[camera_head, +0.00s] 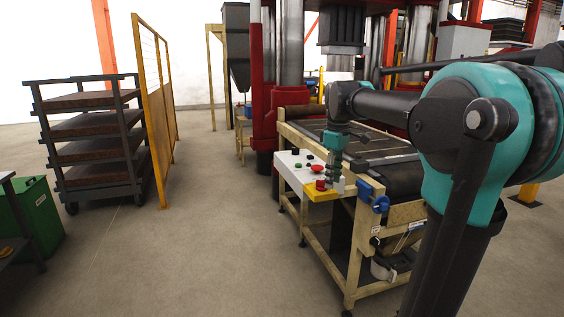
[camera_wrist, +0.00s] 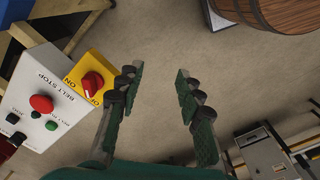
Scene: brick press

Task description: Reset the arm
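My arm reaches in from the right in the head view, bent at the elbow, with its wrist pointing down. My gripper (camera_head: 328,172) hangs in front of the control box beside the conveyor. In the wrist view my gripper (camera_wrist: 157,75) is open, its two green fingers well apart, with only bare floor between them. The white control box (camera_wrist: 22,95) with red, green and black buttons lies left of the fingers. Its yellow end (camera_wrist: 84,69) carries a red rotary switch (camera_wrist: 92,82) marked ON and OFF, near the left finger. The head view shows the switch (camera_head: 320,185) too.
A conveyor (camera_head: 345,215) with a wooden frame stands under my forearm, leading to a red press (camera_head: 257,90). A yellow mesh fence (camera_head: 150,110) and a rack (camera_head: 95,140) stand left. A green bin (camera_head: 35,222) is at the far left. Floor between is clear.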

